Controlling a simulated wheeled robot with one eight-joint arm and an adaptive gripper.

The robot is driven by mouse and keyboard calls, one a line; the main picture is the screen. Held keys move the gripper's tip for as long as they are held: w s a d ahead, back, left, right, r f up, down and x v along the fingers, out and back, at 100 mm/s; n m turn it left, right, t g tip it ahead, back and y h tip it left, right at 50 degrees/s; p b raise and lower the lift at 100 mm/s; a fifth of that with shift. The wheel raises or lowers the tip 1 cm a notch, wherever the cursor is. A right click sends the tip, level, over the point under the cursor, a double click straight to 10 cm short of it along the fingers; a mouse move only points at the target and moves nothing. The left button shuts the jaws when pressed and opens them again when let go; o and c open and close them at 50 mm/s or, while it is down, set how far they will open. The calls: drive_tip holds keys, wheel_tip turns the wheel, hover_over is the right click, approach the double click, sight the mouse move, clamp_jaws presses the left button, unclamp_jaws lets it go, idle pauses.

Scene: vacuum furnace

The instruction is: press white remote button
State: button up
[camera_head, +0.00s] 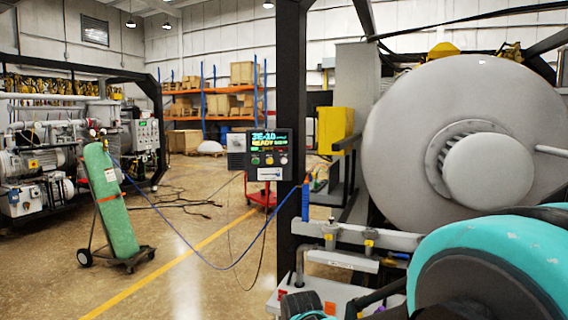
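A dark control panel (268,154) is mounted on the black frame post near the middle of the head view. Its screen (268,141) shows green and yellow text with "READY". Below the screen is a row of small buttons, including a green one (255,160) and a red one (269,160); a pale one seems to sit at the right end, but it is too small to be sure. A grey box (237,142) with a dark round part adjoins the panel's left side. I cannot make out a "remote" label. My teal and black arm fills the lower right; my gripper's fingers are not visible.
The large grey furnace door (458,135) stands at right, above a grey rail (370,236). A green cylinder on a cart (112,205) stands at left. A blue hose (200,256) hangs across to the post. The floor between is mostly clear.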

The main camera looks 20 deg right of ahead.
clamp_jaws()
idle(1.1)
